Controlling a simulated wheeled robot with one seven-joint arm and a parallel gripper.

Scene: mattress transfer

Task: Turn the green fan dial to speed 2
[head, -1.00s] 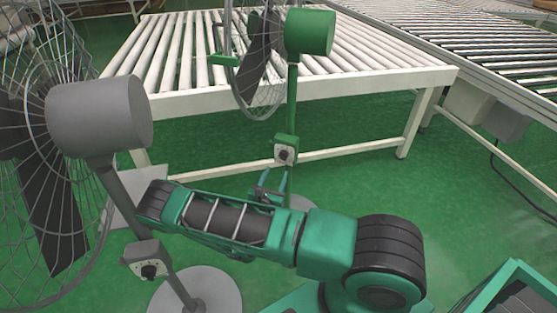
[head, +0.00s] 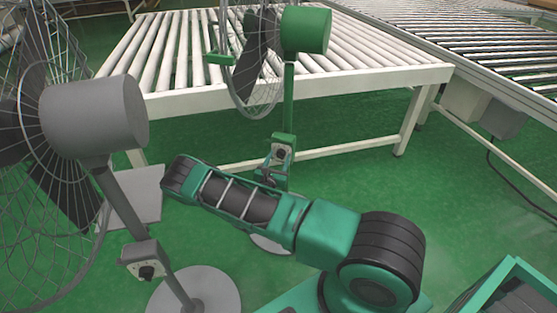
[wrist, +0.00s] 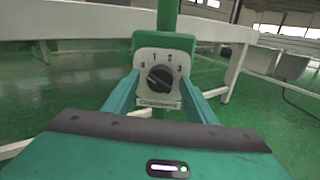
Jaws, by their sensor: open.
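The green fan (head: 306,30) stands in front of the roller table in the head view, with its control box on the pole. In the wrist view its black dial (wrist: 160,78) sits on a pale plate marked 0, 1, 2 and 3. The dial's exact setting is hard to read. My gripper (wrist: 160,98) is open, with one finger on each side of the dial plate and the dial between them. I cannot tell whether the fingers touch the dial. In the head view my gripper (head: 273,170) is at the green control box, partly hidden by my arm.
A grey fan (head: 95,115) with its own dial box (head: 146,262) stands close on the left. The white roller table (head: 300,100) is behind the green fan. A conveyor (head: 480,70) runs along the right.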

